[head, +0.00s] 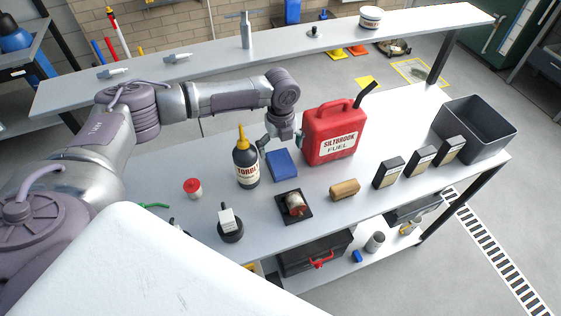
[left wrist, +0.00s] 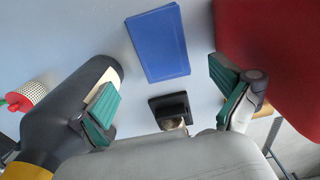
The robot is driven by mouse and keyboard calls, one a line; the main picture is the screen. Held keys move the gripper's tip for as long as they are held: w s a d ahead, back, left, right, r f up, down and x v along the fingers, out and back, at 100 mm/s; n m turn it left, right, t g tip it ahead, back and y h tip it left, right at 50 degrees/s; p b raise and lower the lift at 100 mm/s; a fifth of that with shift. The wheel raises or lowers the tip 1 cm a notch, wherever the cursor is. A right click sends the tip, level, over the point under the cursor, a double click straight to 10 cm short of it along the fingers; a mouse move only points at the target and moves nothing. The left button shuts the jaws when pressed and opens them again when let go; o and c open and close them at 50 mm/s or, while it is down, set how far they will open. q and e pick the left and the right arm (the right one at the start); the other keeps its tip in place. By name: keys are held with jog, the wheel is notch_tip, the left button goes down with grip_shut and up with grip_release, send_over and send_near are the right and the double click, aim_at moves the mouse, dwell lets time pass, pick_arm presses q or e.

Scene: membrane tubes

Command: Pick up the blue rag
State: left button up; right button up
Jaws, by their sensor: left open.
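The blue rag (head: 281,164) is a flat folded rectangle lying on the grey workbench (head: 340,212), between the dark bottle and the red fuel can. It also shows in the left wrist view (left wrist: 158,43), uncovered, at top centre. My left gripper (head: 272,142) is above the bench just behind the rag. In the left wrist view its two green-padded fingers (left wrist: 168,106) are spread wide, with nothing between them. The rag is beyond the fingertips and apart from them. My right gripper is in neither view.
A dark bottle with yellow cap (head: 246,165) and a red fuel can (head: 334,132) stand close on either side of the gripper. A black tray with a small part (head: 294,207), a tan block (head: 345,189), several dark boxes (head: 420,161) and a grey bin (head: 474,130) are also there.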

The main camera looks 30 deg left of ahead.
aim_at(280, 161)
pick_arm(q)
jog(key=shift+w+f, duration=0.1)
jog(key=shift+f, duration=0.25)
notch_tip(280, 161, down, 3)
jog(key=shift+w+a+r+p, duration=0.15)
jog(key=shift+r+p, duration=0.05)
jog(key=shift+p, duration=0.5)
notch_tip(280, 161, down, 2)
jog(key=shift+f, duration=0.15)
jog(key=shift+w+f, duration=0.1)
jog(key=shift+f, duration=0.1)
jog(key=shift+a, duration=0.1)
jog(key=shift+c, duration=0.7)
jog(key=c, duration=1.1)
jog(key=shift+o, duration=0.2)
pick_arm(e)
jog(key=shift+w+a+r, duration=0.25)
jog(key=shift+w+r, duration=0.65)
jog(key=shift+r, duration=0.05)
